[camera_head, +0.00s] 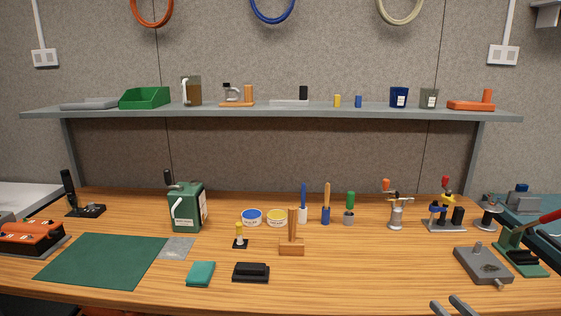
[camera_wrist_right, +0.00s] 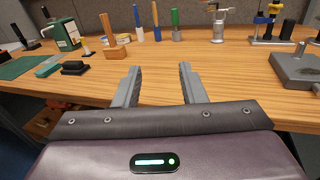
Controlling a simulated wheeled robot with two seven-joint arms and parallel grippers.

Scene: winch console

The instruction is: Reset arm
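My right gripper (camera_head: 452,306) shows at the bottom edge of the head view, right of centre. It also shows in the right wrist view (camera_wrist_right: 157,82), its two fingers apart with only bare wooden bench between and beyond them. It is open and empty, at the bench's front edge. My left gripper is in neither view. On the wooden bench (camera_head: 350,270), a winch-like device with a red lever (camera_head: 519,250) stands at the far right, and a grey metal block (camera_head: 482,266) lies just left of it.
A green mat (camera_head: 100,262), a green can (camera_head: 187,208), a black block (camera_head: 251,272) and a wooden upright (camera_head: 292,235) occupy the left and middle. Several tools and clamps stand along the back. A shelf (camera_head: 300,112) spans above. The front middle of the bench is clear.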

